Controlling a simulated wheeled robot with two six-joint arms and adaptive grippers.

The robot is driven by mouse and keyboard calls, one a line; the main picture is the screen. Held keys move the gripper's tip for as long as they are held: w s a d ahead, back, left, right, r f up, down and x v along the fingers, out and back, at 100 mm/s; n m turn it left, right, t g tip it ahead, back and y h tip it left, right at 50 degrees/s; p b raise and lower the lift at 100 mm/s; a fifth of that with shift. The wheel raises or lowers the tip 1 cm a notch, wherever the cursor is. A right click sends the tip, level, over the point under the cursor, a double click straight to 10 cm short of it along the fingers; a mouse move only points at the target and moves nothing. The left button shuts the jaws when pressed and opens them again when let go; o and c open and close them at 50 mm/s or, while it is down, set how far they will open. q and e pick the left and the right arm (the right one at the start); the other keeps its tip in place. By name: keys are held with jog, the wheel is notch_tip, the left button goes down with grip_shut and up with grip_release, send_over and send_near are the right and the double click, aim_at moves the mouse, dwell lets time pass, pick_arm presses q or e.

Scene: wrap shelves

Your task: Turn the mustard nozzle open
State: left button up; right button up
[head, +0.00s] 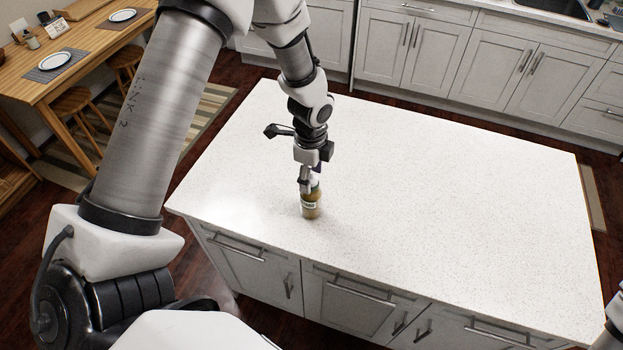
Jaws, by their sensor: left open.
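The mustard bottle (311,205) is small and brownish-yellow with a pale label. It stands upright on the white island countertop (430,200), left of its middle and near its front edge. My left gripper (306,187) points down right at the top of the bottle and is open. It covers most of the cap, so the nozzle and whether the fingers touch it cannot be made out. My right gripper is not in view; only a bit of my right arm shows at the lower right edge.
The rest of the island top is bare. Its front has drawers and cabinet doors (360,300). White cabinets (470,60) with a sink (550,8) stand behind. A wooden table (75,50) with plates and stools is at the upper left.

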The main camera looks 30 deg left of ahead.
pick_arm(q)
jog(key=shift+w+r, duration=0.1)
jog(key=shift+r, duration=3.45)
